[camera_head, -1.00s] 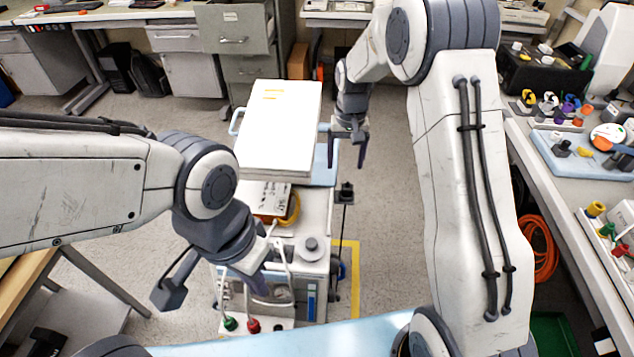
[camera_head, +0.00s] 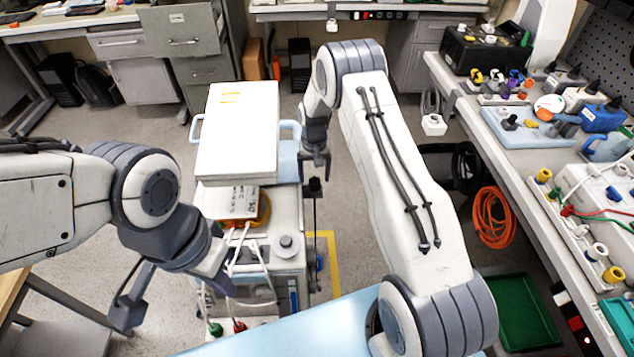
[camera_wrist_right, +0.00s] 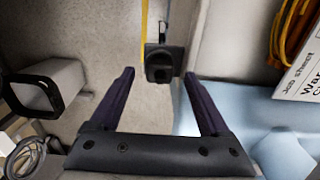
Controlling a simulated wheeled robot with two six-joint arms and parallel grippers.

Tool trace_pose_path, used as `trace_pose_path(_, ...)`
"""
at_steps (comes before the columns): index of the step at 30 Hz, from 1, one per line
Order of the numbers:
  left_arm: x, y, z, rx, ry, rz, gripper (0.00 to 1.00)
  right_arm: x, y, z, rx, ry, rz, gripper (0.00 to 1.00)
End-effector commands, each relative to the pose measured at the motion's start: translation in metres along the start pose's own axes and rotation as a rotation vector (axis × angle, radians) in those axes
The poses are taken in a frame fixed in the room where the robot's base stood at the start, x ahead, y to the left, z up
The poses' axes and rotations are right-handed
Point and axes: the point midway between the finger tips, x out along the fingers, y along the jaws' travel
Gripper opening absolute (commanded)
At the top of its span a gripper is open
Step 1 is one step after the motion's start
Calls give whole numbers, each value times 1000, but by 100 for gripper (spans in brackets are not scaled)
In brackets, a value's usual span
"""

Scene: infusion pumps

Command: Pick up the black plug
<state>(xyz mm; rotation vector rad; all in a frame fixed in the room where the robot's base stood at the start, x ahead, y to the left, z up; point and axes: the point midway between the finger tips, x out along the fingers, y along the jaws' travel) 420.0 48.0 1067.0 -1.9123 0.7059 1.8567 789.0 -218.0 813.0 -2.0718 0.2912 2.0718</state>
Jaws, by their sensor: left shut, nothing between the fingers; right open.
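A small black block (camera_head: 315,187), which may be the black plug, sits at the right side of the cart, on a thin dark upright. In the right wrist view the black block (camera_wrist_right: 163,64) lies ahead of the fingers, apart from them. Dark plug-like pieces (camera_head: 510,122) also stand on the blue mat on the right bench; I cannot tell which is meant. My right gripper (camera_head: 315,170) is open and empty, pointing down beside the cart, near the block. My left gripper (camera_head: 225,288) is shut and empty at the cart's near left, by the white cables.
The cart carries a large white box (camera_head: 237,135) and a device with a grey knob (camera_head: 286,246). The right bench (camera_head: 475,105) holds the blue mat, colored connectors and jugs. An orange cable coil (camera_head: 493,217) and green tray (camera_head: 523,315) lie below it. Grey floor is open behind the cart.

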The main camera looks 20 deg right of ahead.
Motion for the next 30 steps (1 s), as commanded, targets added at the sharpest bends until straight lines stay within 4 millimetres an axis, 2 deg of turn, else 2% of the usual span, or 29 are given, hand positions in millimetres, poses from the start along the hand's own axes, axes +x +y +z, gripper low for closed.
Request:
trace_pose_path(3, -3, 0, 0, 0, 0, 0, 0, 11, 1, 0, 1, -1, 0, 80)
trace_pose_path(10, -2, 0, 0, 0, 0, 0, 0, 13, 1, 0, 2, 1, 0, 80)
trace_pose_path(11, -2, 0, 0, 0, 0, 0, 0, 13, 1, 0, 2, 1, 0, 76)
trace_pose_path(15, -2, 0, 0, 0, 0, 0, 0, 13, 1, 0, 2, 1, 0, 23)
trace_pose_path(17, -2, 0, 0, 0, 0, 0, 0, 13, 1, 0, 2, 0, 0, 0)
trace_pose_path(30, 0, 0, 0, 0, 0, 0, 0, 7, 1, 0, 1, 2, 0, 0)
